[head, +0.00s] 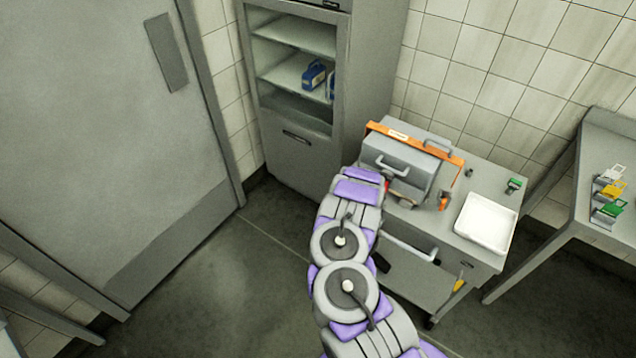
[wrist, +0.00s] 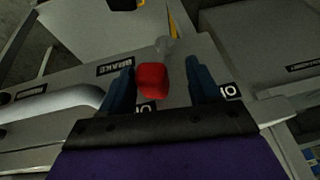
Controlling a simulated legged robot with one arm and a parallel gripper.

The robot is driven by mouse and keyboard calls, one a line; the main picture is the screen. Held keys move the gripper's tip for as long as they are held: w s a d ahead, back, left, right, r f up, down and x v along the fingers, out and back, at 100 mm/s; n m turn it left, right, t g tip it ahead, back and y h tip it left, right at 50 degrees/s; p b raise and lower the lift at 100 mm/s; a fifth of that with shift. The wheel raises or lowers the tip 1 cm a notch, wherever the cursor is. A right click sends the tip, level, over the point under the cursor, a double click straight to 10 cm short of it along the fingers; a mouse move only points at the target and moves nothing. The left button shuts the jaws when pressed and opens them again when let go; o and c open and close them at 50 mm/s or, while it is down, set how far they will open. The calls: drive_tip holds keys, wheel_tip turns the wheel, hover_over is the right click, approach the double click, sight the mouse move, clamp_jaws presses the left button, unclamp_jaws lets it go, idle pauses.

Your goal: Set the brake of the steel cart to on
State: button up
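The steel cart (head: 432,218) stands right of centre in the head view, against the tiled wall. In the wrist view a red knob (wrist: 153,82) on a short grey lever stands on the cart, near a dark BRAKE label (wrist: 115,67). My gripper (wrist: 164,80) is open, with one blue finger on each side of the knob. A clear gap shows between the knob and the right finger; the left finger is closer, and I cannot tell whether it touches. Another label (wrist: 228,103), partly covered, appears to read ON upside down.
A grey machine (head: 402,172) with an orange-edged panel (head: 415,143) and a white tray (head: 486,222) sit on the cart. A grey cabinet (head: 300,150) stands behind, and a side table (head: 592,148) with coloured items is at right. The floor (head: 230,290) at left is clear.

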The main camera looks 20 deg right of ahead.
drive_tip(key=shift+w+a+r+g+h, duration=0.1)
drive_tip(key=shift+w+a+g+h, duration=0.05)
drive_tip(key=shift+w+g+h, duration=0.2)
drive_tip(key=w+a+f+n+g+h+b, duration=0.15)
drive_tip(key=w+a+g+h+b, duration=0.3)
drive_tip(key=b, duration=0.75)
drive_tip(key=d+r+p+v, duration=0.1)
drive_tip(key=p+v, duration=0.3)
drive_tip(key=v, duration=1.3)
drive_tip(key=s+a+r+n+y, duration=0.1)
drive_tip(key=s+r, duration=0.2)
drive_tip(key=r, duration=0.3)
drive_tip(key=s+a+r+n+y, duration=0.1)
drive_tip(key=s+r+y, duration=0.1)
drive_tip(key=s+r, duration=0.2)
drive_tip(key=shift+r+n, duration=0.35)
drive_tip(key=shift+r, duration=1.3)
